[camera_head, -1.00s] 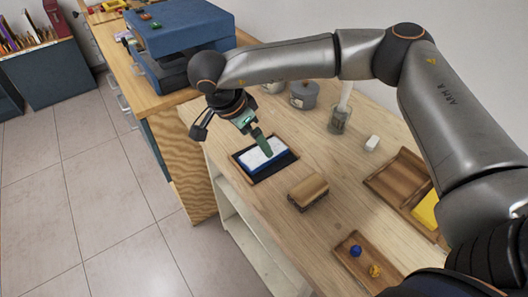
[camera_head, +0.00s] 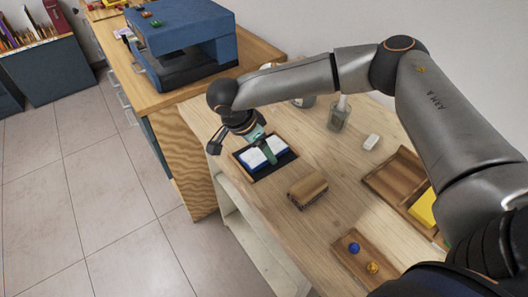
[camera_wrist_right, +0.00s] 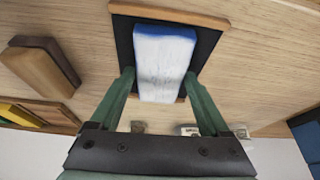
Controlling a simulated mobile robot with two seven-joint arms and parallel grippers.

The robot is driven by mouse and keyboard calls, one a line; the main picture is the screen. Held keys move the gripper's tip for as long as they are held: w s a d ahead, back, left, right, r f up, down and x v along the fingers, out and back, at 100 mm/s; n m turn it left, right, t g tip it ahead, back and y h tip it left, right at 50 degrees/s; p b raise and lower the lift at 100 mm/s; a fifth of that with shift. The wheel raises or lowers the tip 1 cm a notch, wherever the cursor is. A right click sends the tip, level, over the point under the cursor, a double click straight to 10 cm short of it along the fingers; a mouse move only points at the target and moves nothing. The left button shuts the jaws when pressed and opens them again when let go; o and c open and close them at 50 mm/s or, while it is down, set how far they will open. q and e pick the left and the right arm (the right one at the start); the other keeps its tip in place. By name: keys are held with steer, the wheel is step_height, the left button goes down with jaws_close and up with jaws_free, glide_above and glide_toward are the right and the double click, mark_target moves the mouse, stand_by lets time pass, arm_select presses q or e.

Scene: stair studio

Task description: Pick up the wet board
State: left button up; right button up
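The wet board, a white slab with blue edges (camera_head: 256,159), lies in a black tray with a wooden rim (camera_head: 285,165) near the front edge of the bench. In the right wrist view the board (camera_wrist_right: 165,62) fills the middle, with its blue end at the top. My right gripper (camera_head: 268,154) is over the board with its green fingers pointing down. In the wrist view the fingers (camera_wrist_right: 158,80) are apart, one to each side of the board; whether they touch it I cannot tell. My left gripper is out of view.
A wooden block with a dark underside (camera_head: 307,191) lies right of the tray. A glass jar (camera_head: 338,117), a white block (camera_head: 371,141), a divided wooden tray (camera_head: 392,176) and a small tray with blue and yellow pieces (camera_head: 352,268) are also on the bench. A blue press (camera_head: 185,45) stands behind.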

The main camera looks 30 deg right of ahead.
steer(key=c, duration=1)
steer(key=shift+r, duration=0.1)
